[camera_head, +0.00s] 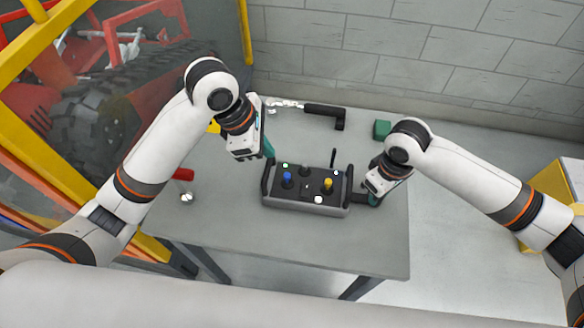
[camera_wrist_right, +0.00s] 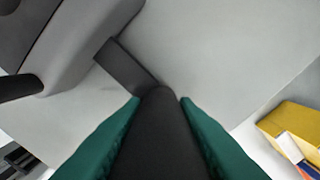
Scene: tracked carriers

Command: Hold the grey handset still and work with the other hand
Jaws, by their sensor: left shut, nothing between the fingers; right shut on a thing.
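The grey handset (camera_head: 325,209) lies on the grey table (camera_head: 240,238), with a dark top panel, a blue knob (camera_head: 288,177), a yellow knob (camera_head: 327,183), white buttons and dark side handles. My right gripper (camera_head: 372,195) is shut on the dark handle at the handset's right end. In the right wrist view the green fingers (camera_wrist_right: 158,115) lie on both sides of this dark handle (camera_wrist_right: 128,65), with part of the grey body at upper left. My left gripper (camera_head: 268,151) is shut and empty, above and behind the handset's left end.
A black angled tool (camera_head: 325,111) and a green block (camera_head: 381,130) lie at the table's back. A yellow box (camera_head: 555,190) stands off the table at right. The table in front of the handset is clear.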

